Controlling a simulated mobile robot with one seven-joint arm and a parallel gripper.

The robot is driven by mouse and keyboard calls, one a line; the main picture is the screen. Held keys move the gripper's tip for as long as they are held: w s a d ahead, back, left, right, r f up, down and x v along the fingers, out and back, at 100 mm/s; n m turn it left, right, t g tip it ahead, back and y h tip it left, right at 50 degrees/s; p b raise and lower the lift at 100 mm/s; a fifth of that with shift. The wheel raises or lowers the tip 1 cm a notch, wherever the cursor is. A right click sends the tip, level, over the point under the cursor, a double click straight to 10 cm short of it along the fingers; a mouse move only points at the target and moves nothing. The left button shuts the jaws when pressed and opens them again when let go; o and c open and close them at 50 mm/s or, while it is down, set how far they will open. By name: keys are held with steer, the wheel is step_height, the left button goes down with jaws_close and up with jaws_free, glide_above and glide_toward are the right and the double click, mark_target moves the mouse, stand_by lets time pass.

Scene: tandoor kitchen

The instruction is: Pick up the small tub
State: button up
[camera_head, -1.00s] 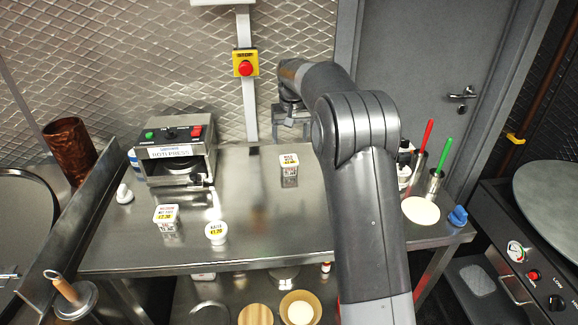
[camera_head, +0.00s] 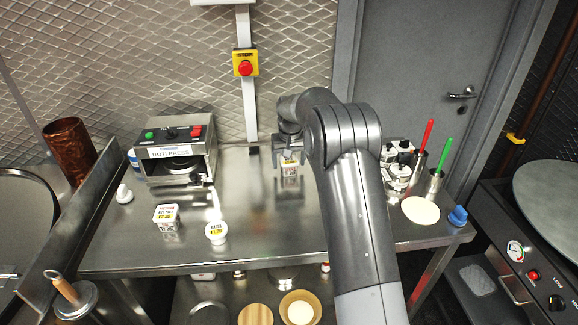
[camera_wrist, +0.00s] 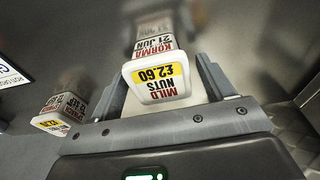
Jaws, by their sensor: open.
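A small white square tub (camera_head: 290,171) with a yellow price label stands on the steel table near the back wall. In the wrist view the same tub (camera_wrist: 158,84) shows "MILD NUTS £2.60" on its lid and "KORMA" on its side. My gripper (camera_head: 289,157) is over it with the fingers open, one on each side of the tub. I cannot tell whether either finger touches it.
The roti press (camera_head: 176,150) stands at the back left. The table's middle (camera_head: 270,235) is clear.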

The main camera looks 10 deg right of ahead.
steer(key=c, duration=1)
steer(key=shift+r, duration=0.1)
